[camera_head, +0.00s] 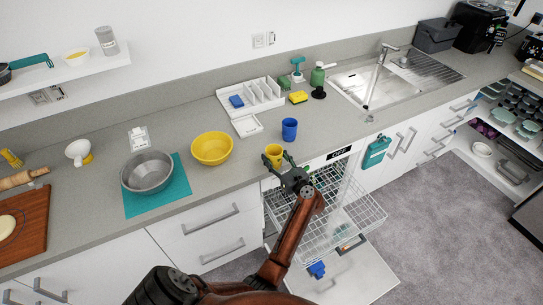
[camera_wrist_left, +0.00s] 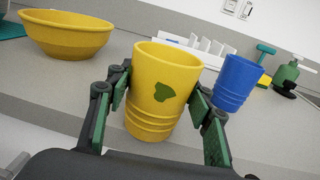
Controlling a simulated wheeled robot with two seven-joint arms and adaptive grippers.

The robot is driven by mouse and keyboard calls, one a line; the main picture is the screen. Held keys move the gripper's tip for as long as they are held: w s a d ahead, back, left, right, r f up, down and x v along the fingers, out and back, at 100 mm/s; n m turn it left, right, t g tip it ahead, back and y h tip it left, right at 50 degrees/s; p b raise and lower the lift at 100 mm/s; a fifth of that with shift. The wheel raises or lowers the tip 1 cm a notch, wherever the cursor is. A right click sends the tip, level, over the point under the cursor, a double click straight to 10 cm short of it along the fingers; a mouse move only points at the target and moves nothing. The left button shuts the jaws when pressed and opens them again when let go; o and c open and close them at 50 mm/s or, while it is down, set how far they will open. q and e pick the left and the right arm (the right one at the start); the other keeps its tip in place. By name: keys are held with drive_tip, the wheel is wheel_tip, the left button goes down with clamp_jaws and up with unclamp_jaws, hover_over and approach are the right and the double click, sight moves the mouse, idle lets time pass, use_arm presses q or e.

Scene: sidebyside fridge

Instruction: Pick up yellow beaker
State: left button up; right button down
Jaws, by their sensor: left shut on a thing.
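The yellow beaker (camera_wrist_left: 155,100) is upright with a slight tilt in the left wrist view, between the green pads of my left gripper (camera_wrist_left: 160,105). In the head view the yellow beaker (camera_head: 273,152) shows at the front edge of the counter. My left gripper (camera_head: 285,172) is shut on it from the front. The beaker's underside is hidden in the head view, so I cannot tell if it touches the counter. My right gripper is in neither view.
A blue beaker (camera_head: 289,129) stands just behind, to the right. A yellow bowl (camera_head: 211,148) and a metal bowl (camera_head: 147,173) stand to the left. The open dishwasher's wire rack (camera_head: 345,222) juts out below the counter. A white dish rack (camera_head: 262,93) stands behind.

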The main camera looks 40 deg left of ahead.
use_arm(q)
drive_tip(key=o, duration=1.2)
drive_tip(key=shift+o, duration=0.2)
wheel_tip(320, 180, up, 10)
